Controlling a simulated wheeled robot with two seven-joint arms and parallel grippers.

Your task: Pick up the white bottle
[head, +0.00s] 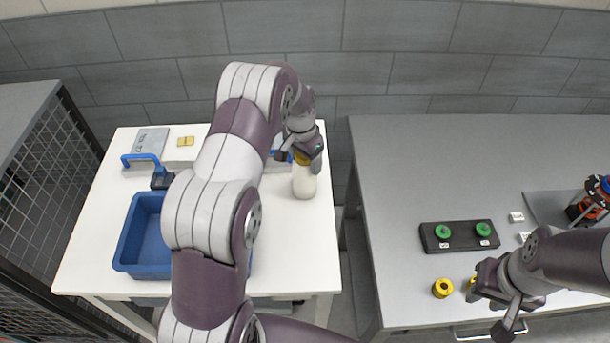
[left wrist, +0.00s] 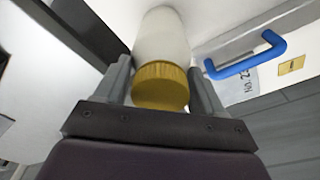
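The white bottle (head: 304,183) with a yellow cap stands upright at the right side of the white table (head: 318,240) in the head view. In the left wrist view the bottle (left wrist: 162,35) lies between my left gripper's two fingers, its yellow cap (left wrist: 161,86) towards the palm. My left gripper (head: 301,156) is above the bottle in the head view; its fingers are close against both sides at the cap and neck. I cannot tell whether the bottle's base touches the table. My right gripper (head: 488,306) has its fingers apart and is empty, over the grey table's front edge.
A blue bin (head: 127,246) stands on the white table, partly behind my left arm. The grey table (head: 420,160) holds a black box with green knobs (head: 460,236) and a yellow ring (head: 442,288).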

